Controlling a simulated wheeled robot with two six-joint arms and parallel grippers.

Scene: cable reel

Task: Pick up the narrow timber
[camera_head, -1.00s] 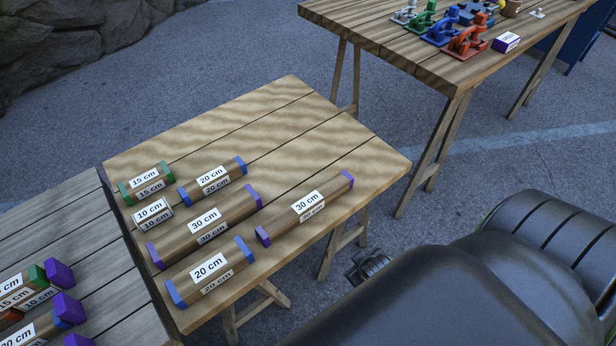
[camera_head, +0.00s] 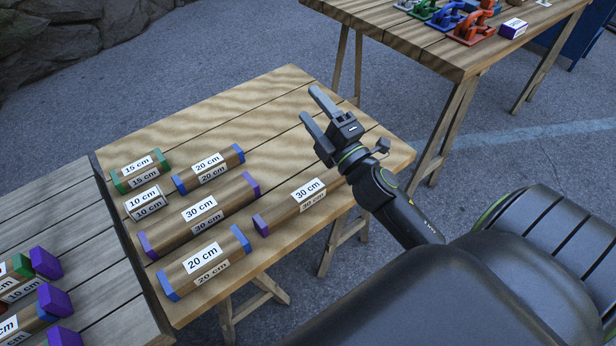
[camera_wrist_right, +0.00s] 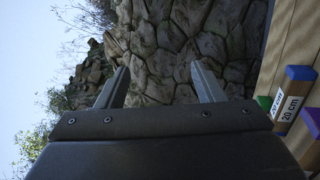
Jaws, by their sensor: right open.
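Several labelled timbers lie on the wooden table. At the right, a slim 30 cm timber with purple ends (camera_head: 283,212) is partly hidden behind my right gripper and arm. A thicker 30 cm timber with purple ends (camera_head: 177,226) lies left of it. A slim 20 cm timber with blue ends (camera_head: 231,164) lies farther back, and a thicker blue-ended 20 cm timber (camera_head: 184,281) lies in front. My right gripper (camera_head: 308,102) is open and empty above the table's right half. In the right wrist view its fingers (camera_wrist_right: 160,68) are apart with nothing between them. My left gripper is out of view.
A green-ended 15 cm timber (camera_head: 118,183) and a 10 cm timber (camera_head: 135,202) lie at the table's left. A grey bench (camera_head: 50,198) with more timbers adjoins there. A second table (camera_head: 420,42) with clamps stands behind. The table's (camera_head: 270,92) back is clear.

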